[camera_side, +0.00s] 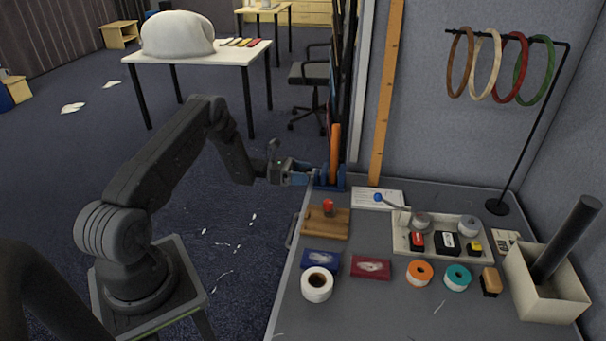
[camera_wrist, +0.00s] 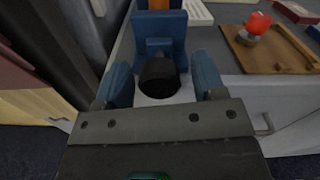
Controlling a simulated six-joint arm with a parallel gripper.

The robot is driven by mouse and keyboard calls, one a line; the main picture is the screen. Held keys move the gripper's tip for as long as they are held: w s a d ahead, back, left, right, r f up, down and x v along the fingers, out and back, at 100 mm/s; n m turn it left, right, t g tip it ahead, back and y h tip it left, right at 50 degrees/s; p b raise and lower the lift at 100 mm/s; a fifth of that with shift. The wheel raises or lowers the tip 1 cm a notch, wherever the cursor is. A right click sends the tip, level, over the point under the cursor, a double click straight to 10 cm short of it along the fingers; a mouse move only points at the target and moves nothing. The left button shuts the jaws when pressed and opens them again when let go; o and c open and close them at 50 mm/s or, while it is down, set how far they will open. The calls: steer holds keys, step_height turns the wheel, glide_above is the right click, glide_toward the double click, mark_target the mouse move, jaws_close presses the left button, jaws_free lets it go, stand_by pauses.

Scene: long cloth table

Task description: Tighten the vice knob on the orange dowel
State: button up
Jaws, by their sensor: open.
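A blue vice (camera_side: 325,185) stands at the far left corner of the table and holds the upright orange dowel (camera_side: 334,150). In the wrist view the vice (camera_wrist: 150,28) is at the top middle, with the dowel's lower end (camera_wrist: 158,4) between its jaws. The round black vice knob (camera_wrist: 159,78) faces my wrist camera. In the side view the knob is hidden by the fingers.
A wooden board (camera_side: 326,224) with a red-topped piece lies just in front of the vice. A white box (camera_side: 545,285) and ring stand (camera_side: 497,207) are at the right. Tall boards lean behind the vice.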

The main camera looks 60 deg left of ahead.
steer(key=c, duration=0.9)
steer(key=shift+m, duration=0.3)
steer(key=m, duration=0.3)
steer(key=shift+m, duration=2)
